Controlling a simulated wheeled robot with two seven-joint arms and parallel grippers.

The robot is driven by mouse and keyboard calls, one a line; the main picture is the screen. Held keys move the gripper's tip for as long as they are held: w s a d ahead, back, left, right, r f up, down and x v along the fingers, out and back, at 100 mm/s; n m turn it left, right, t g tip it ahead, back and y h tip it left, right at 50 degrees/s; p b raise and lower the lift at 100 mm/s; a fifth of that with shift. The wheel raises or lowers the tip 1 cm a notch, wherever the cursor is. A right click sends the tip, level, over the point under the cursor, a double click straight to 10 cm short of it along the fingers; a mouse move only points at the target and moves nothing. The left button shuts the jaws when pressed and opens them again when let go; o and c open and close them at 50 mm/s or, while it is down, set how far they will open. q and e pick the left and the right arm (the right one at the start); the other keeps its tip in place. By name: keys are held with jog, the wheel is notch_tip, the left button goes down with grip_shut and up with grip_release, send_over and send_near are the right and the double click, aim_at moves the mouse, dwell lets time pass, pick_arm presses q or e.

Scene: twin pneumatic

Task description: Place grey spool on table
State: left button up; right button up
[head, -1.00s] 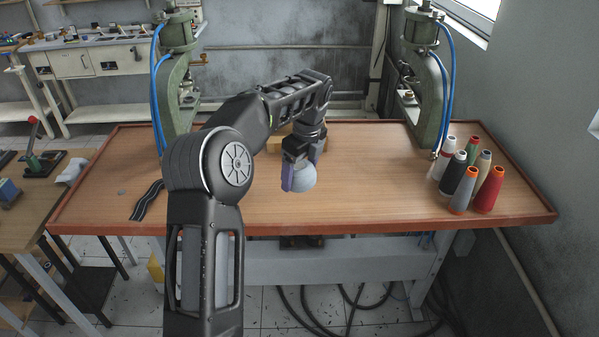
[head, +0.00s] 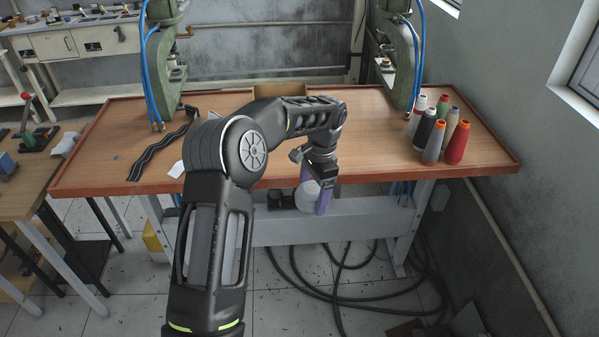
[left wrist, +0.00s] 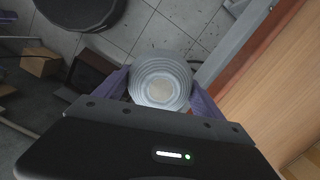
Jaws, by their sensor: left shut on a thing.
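My left gripper (head: 314,195) is shut on the grey spool (head: 307,196). In the head view it hangs just in front of the table's front edge, with the spool low and partly hidden by the purple fingers. In the left wrist view the spool (left wrist: 160,81) sits between the two purple fingers, its round ridged end facing the camera, with floor behind it. The wooden table (head: 385,160) has a raised reddish rim; its edge also runs along the right of the left wrist view (left wrist: 262,50). My right gripper is not in view.
Several thread spools (head: 455,142) stand at the table's right end. Two green presses (head: 162,60) with blue hoses stand at the back. An open cardboard box (head: 280,91) sits at the back middle. A black strip (head: 160,150) lies at left. The table's middle right is clear.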

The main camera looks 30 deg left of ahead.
pick_arm(q)
jog(key=s+d+f+n, duration=0.6)
jog(key=s+d+f, duration=0.2)
jog(key=d+f, duration=0.3)
jog(key=d, duration=0.3)
jog(key=shift+d+f+g+h, duration=0.2)
jog(key=shift+d+g+h, duration=0.1)
jog(key=shift+h, duration=0.1)
jog(key=shift+s, duration=0.1)
